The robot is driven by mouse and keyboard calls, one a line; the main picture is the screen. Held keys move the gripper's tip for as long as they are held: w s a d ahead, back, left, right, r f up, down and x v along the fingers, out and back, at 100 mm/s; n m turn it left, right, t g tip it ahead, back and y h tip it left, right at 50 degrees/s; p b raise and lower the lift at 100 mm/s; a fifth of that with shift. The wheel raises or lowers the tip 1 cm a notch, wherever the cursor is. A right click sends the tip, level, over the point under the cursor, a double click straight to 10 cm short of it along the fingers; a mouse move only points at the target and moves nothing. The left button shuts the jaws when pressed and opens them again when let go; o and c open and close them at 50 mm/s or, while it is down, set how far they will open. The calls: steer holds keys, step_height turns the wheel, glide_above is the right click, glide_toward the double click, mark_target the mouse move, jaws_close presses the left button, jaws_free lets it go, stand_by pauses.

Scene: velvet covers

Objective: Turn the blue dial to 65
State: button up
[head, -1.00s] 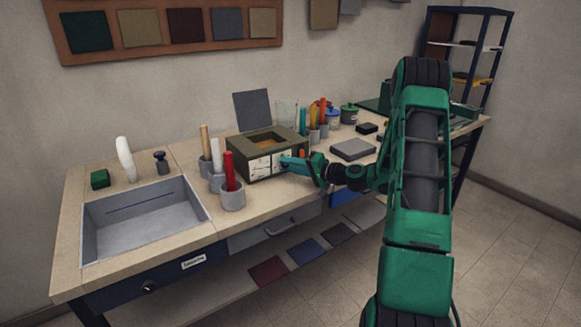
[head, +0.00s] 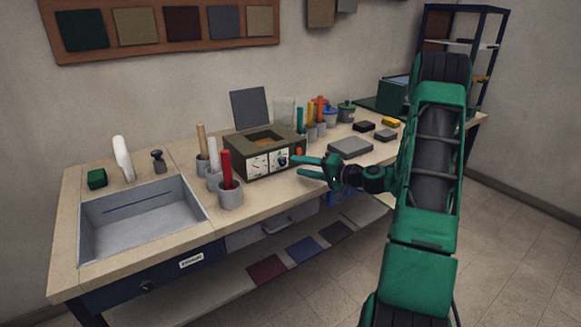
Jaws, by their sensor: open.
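The olive box (head: 240,148) stands on the workbench with its grey lid raised. Its front carries two white dial plates, a left one (head: 259,165) and a right one (head: 281,159). A small dark blue knob shows on the right plate; the readings on both plates are too small to make out. My gripper (head: 298,167) is open and empty, its two green fingers pointing left at the box front. The fingertips are just right of the right dial plate and appear apart from it.
Cups with coloured rods (head: 230,190) stand left of the box, and more cups (head: 311,128) stand behind it on the right. A grey slab (head: 350,148) lies to the right. A sink (head: 145,222) fills the bench's left part.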

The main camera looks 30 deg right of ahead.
mark_target(284, 163)
steer(key=shift+v, duration=2.25)
steer(key=shift+a+f+n+t+h, duration=0.4)
steer(key=shift+f+n+h, duration=0.1)
steer(key=shift+f+n, duration=0.25)
steer(key=n, duration=0.1)
steer(key=a+n+t+h, duration=0.1)
steer(key=shift+a+f+n, duration=0.25)
steer(key=shift+f+n, duration=0.1)
steer(key=shift+s+a+f+n+t+h, duration=0.1)
steer(key=shift+s+a+n+t+h, duration=0.15)
steer(key=shift+n+h, duration=0.3)
steer(key=shift+s+a+n+t+h, duration=0.15)
steer(key=shift+a+n+h, duration=0.25)
steer(key=shift+n, duration=0.25)
steer(key=n+h, duration=0.1)
steer(key=s+a+n+h, duration=0.1)
steer(key=shift+r+n, duration=0.35)
steer(key=shift+n, duration=0.05)
steer(key=w, duration=1)
steer(key=shift+w+a, duration=0.2)
steer(key=shift+w, duration=0.2)
